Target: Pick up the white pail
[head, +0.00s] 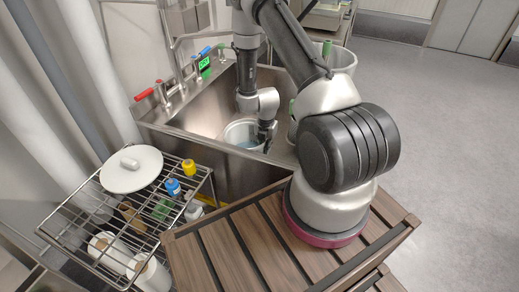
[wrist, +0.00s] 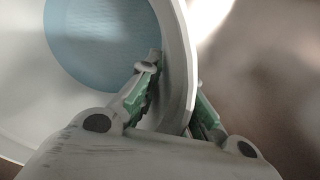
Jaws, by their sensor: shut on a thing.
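The white pail (head: 240,132) stands inside the steel sink in the head view, with a bluish inside bottom or liquid. In the wrist view the pail (wrist: 177,30) fills the left and middle, and its blue content (wrist: 100,40) shows. My gripper (wrist: 178,95) has one green-padded finger inside the pail and one outside, shut on its wall near the rim. In the head view my gripper (head: 267,135) reaches down at the pail's right side. Whether the pail touches the sink bottom is hidden.
The sink (head: 190,110) has raised steel walls around the pail. A red-handled tap (head: 145,95) is at its left back. A wire rack (head: 150,205) with a white plate (head: 131,168) and bottles stands at left. Another pale bucket (head: 343,60) stands behind my arm. Open floor lies right.

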